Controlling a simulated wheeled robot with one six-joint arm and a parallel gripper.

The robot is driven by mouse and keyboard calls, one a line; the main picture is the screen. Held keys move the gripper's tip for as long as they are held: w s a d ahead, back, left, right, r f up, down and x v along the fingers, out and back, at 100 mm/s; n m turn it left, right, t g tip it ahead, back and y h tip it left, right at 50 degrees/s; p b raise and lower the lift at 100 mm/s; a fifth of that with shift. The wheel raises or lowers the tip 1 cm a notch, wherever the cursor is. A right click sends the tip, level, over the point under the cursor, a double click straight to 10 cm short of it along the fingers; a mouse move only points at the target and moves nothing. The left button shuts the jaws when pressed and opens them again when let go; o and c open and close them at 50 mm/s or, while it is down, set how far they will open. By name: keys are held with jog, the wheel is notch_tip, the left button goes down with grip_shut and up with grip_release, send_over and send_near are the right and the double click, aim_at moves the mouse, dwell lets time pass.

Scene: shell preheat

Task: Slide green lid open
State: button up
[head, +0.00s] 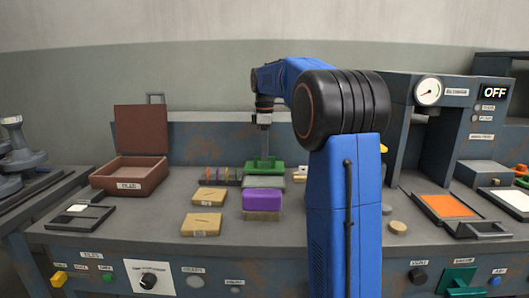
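A green piece (265,164), which looks like the green lid, lies toward the back middle of the bench, with a grey flat part (263,181) just in front of it. My gripper (264,150) points down at the green piece from above. Its fingertips are small and merge with the green piece, so I cannot tell whether they touch it or are open or shut. My blue arm stands in front of the bench and hides part of what lies right of the green piece.
A purple block (262,199) sits in front on a tan base. Two tan boxes (209,197) (201,224) lie left of it. A brown box (130,177) with a raised lid stands farther left. A press with a gauge (428,92) and an orange-plated tray (447,206) stand right.

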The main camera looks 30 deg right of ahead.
jog(key=shift+r, duration=0.1)
notch_tip(320, 180, up, 17)
dwell(0.8)
jog(key=shift+r, duration=0.1)
